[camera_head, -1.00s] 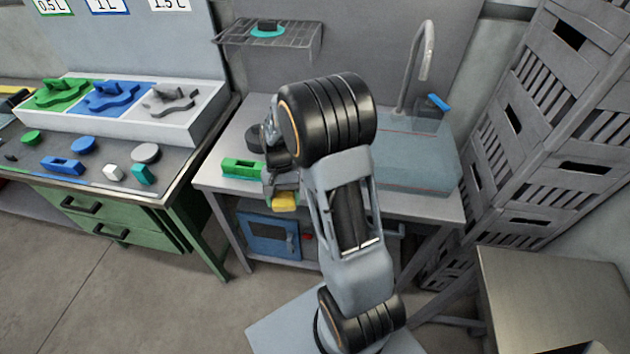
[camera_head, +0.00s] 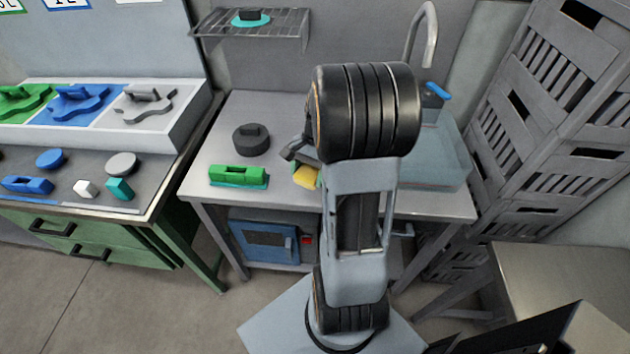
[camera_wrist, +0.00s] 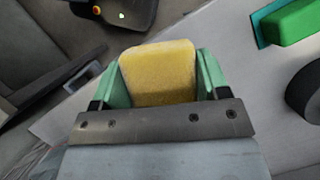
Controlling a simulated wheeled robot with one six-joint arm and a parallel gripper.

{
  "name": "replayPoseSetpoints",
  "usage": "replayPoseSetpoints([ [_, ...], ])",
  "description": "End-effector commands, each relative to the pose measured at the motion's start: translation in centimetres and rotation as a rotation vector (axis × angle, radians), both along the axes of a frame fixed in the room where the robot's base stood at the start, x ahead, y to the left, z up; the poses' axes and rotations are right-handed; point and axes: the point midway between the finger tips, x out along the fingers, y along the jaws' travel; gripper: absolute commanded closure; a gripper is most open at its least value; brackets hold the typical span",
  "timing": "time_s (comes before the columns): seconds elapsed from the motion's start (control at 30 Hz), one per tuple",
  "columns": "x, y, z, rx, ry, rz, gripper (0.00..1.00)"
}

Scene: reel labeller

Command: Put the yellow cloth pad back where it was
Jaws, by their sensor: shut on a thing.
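The yellow cloth pad (camera_wrist: 158,73) is held between the two green fingers of my gripper (camera_wrist: 157,85) in the wrist view. In the head view the pad (camera_head: 305,177) shows as a small yellow patch beside my arm, over the front part of the grey table (camera_head: 215,135). My gripper (camera_head: 312,170) is partly hidden behind my arm there. I cannot tell whether the pad touches the table.
A green block on a teal base (camera_head: 238,176) and a dark round piece with a handle (camera_head: 251,140) stand left of my gripper. A sink basin (camera_head: 430,160) with a tap (camera_head: 425,40) is at right. A wire shelf (camera_head: 255,27) hangs behind. Grey crates (camera_head: 540,110) stand far right.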

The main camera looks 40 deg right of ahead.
Motion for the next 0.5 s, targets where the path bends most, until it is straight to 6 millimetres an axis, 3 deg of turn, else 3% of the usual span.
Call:
replayPoseSetpoints([
  [0.2, 1.1, -2.4, -3.5, 0.003, 0.005, 0.002, 0.57],
  [0.5, 1.7, -3.5, -5.1, 0.001, 0.002, 0.006, 0.57],
])
